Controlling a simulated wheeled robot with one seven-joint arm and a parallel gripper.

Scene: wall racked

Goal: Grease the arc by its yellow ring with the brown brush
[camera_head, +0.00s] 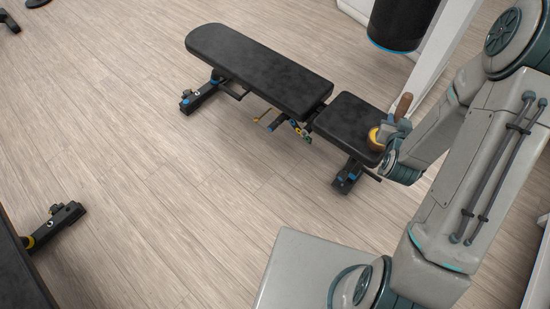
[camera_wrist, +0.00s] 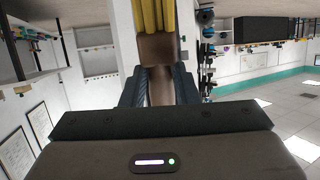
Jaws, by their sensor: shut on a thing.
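My gripper (camera_head: 391,132) is at the right end of the black bench, over or beside its short seat pad; the exact height is unclear. Under the bench, near the gap between the pads, small yellow and coloured parts (camera_head: 299,129) show. The arc and its ring are too small to tell apart there. The brush is well to their right.
The bench's long back pad (camera_head: 258,68) lies to the left of its seat pad (camera_head: 350,120). A black punching bag (camera_head: 400,22) hangs by a white post at the top right. Another black bench (camera_head: 20,270) is at the lower left. The wooden floor between is clear.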

